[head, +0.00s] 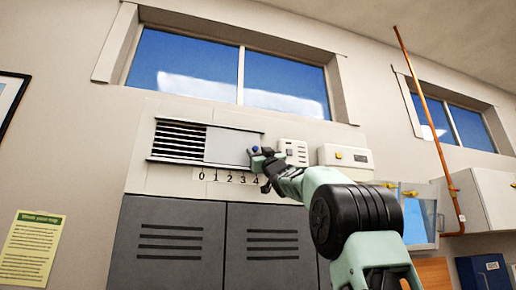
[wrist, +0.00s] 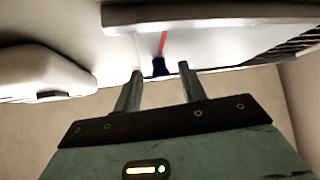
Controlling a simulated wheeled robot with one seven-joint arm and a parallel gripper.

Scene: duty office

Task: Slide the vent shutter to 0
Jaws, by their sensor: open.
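The vent shutter (head: 228,146) is a pale plate covering the right part of the wall vent. Dark slats (head: 180,137) show uncovered on the left. A number scale (head: 228,178) runs below, from 0 at the left to 4; its right end is hidden by my gripper. A dark blue knob (head: 255,150) sits near the shutter's right end. My gripper (head: 259,158) is open at the knob. In the wrist view the knob (wrist: 159,66) lies between the open fingertips (wrist: 162,76), with a gap on each side, and a red line (wrist: 163,42) meets it.
To the right of the vent are a white switch panel (head: 293,152) and a pale box with a yellow part (head: 346,158). Grey lockers (head: 220,243) stand below and a window (head: 228,72) is above. A copper pipe (head: 427,120) runs down the wall farther right.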

